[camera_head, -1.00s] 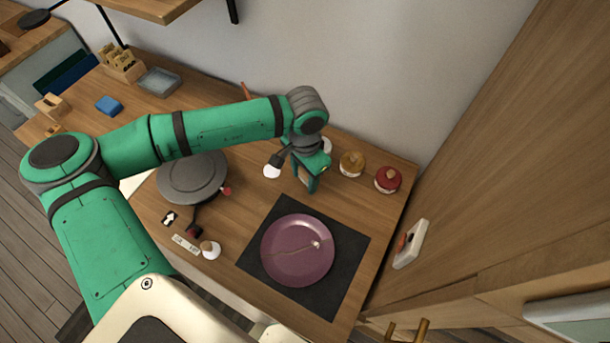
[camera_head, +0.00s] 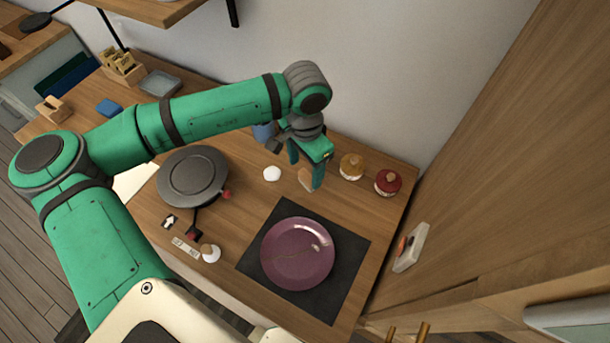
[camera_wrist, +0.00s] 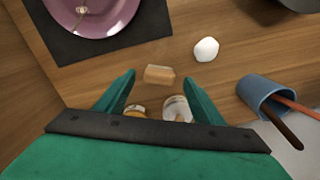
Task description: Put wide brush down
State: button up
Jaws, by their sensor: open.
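A small tan wooden piece, which looks like the wide brush (camera_wrist: 159,74), shows between the fingertips in the wrist view, with a paler edge. In the head view the wide brush (camera_head: 304,180) shows just below my gripper (camera_head: 306,171), partly hidden by a finger. It seems to rest on the wooden table (camera_head: 232,228). My gripper also shows in the wrist view (camera_wrist: 159,77), with its green fingers apart on either side of the brush. I cannot tell whether a finger touches it.
A white rounded object (camera_head: 272,173) lies close by. A blue cup (camera_wrist: 262,90) with brushes stands near the wall. Yellow-lidded (camera_head: 352,166) and red-lidded (camera_head: 388,182) jars stand right. A purple plate (camera_head: 285,262) sits on a dark mat (camera_head: 347,251). A round grey turntable (camera_head: 192,173) stands left.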

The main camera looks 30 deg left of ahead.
aim_at(306, 176)
notch_tip(306, 176, up, 6)
jog(key=shift+f, duration=0.15)
dwell(0.6)
